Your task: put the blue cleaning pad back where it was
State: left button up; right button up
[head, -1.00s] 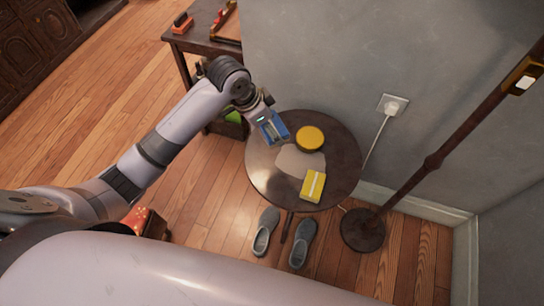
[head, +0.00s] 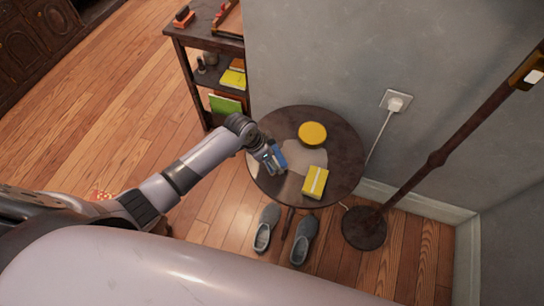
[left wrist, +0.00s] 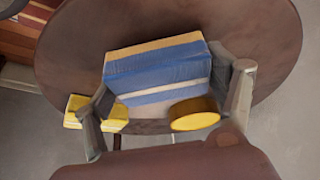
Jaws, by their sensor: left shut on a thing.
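My left gripper (head: 271,160) is shut on the blue cleaning pad (head: 280,153). It holds the pad over the left part of the round dark table (head: 342,165). In the left wrist view the blue pad (left wrist: 158,75) sits between the two fingers, with a white stripe and a yellowish edge. I cannot tell whether the pad touches the tabletop. A yellow pad with a white stripe (head: 314,181) lies on the table to the right of the gripper. A round yellow tin (head: 312,133) stands behind it. My right gripper is out of view.
A pale patch lies on the tabletop between the tin and pads; I cannot tell what it is. A wooden shelf (head: 204,50) stands behind left, a lamp pole (head: 434,160) right. Two grey shoes (head: 304,241) lie below the table. The table's right side is bare.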

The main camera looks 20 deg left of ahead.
pick_arm(q)
jog(key=shift+f, duration=0.3)
jog(key=shift+f, duration=0.15)
jog(key=o, duration=1)
jog(key=shift+o, duration=0.2)
jog(key=p+v, duration=0.1)
jog(key=v, duration=1.1)
jog(key=shift+d, duration=0.1)
